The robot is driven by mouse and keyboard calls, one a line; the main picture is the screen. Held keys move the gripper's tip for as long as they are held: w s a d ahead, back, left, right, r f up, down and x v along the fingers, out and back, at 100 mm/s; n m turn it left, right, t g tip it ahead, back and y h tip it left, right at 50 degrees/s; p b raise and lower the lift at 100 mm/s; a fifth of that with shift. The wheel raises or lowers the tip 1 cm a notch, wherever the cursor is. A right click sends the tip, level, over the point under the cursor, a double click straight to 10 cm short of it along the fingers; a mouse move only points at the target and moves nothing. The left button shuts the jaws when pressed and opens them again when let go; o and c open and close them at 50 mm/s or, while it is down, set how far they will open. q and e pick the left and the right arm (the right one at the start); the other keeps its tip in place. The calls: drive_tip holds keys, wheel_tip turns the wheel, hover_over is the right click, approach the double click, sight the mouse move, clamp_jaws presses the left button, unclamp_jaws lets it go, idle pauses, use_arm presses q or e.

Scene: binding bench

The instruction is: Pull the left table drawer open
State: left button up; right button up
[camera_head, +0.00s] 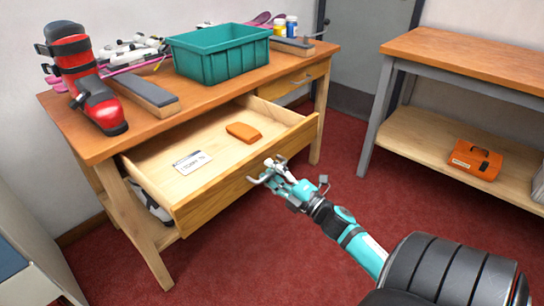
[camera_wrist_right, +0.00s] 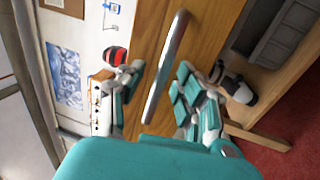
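The wooden table's left drawer (camera_head: 225,186) is pulled well out, and its inside shows in the head view. A white printed card (camera_head: 193,162) and an orange block-like item (camera_head: 243,132) lie in it. My right gripper (camera_head: 266,172) is at the drawer's front panel. In the right wrist view, the metal bar handle (camera_wrist_right: 166,66) on the wooden front stands between the spread fingers of my right gripper (camera_wrist_right: 158,92). Gaps show on both sides of the bar, so the gripper looks open around it. My left gripper is not in view.
On the table (camera_head: 148,121) stand a red ski boot (camera_head: 87,90), a teal crate (camera_head: 220,54), a grey-topped block (camera_head: 146,92) and small bottles (camera_head: 286,27). A second bench (camera_head: 480,60) with an orange case (camera_head: 475,160) is at right. Red floor between is clear.

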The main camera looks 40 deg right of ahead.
drive_tip(key=v, duration=1.2)
drive_tip(key=shift+d, duration=0.1)
idle(0.4)
